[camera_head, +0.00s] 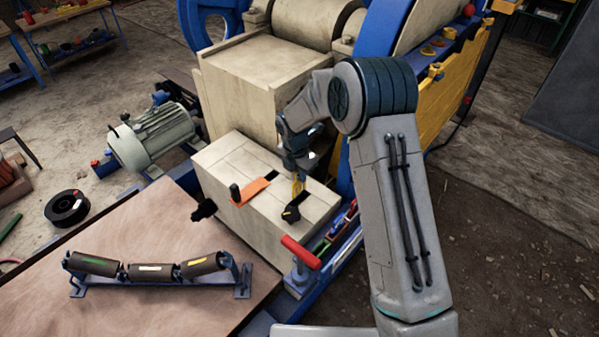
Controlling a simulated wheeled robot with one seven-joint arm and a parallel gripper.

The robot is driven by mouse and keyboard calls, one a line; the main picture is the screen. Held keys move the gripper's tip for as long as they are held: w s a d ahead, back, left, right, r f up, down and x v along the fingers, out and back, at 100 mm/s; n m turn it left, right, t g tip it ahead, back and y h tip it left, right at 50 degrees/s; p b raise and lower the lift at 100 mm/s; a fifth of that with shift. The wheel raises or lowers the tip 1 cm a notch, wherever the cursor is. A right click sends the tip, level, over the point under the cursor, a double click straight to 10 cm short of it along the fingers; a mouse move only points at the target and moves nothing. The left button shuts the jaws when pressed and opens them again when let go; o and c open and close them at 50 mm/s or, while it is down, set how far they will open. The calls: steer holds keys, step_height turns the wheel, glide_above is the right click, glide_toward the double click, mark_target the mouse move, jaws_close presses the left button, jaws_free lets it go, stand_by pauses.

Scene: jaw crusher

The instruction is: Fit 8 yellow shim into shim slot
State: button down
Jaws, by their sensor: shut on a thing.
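My gripper (297,165) reaches down over the beige block in front of the crusher. It is shut on a yellow shim (298,186), a small piece below the fingers. The block's top (250,160) has dark slots. One shim slot (304,203) lies just below the yellow shim, with a black knob-like part (291,213) at its near end. I cannot tell whether the shim touches the slot or is above it. An orange shim (251,190) with a black knob lies across the block to the left, in line with another dark slot (271,170).
A red-handled tool (301,252) stands at the block's near right corner, beside a blue rail holding small coloured parts (338,235). A roller frame (155,270) lies on the wooden table (120,225). A motor (152,135) stands left. The crusher body (250,80) rises close behind.

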mark_target(296, 170)
steer(key=shift+f+b, duration=0.85)
steer(key=shift+f, duration=0.6)
steer(key=shift+f, duration=0.25)
steer(key=shift+f+b, duration=1.95)
steer(key=shift+f, duration=0.95)
steer(key=c, duration=1.4)
jaws_free()
steer(key=r, duration=0.4)
steer(key=s+r, duration=0.1)
steer(key=r, duration=0.4)
steer(key=a+r, duration=0.1)
steer(key=r, duration=0.3)
steer(key=shift+s+r, duration=0.15)
steer(key=shift+r, duration=0.25)
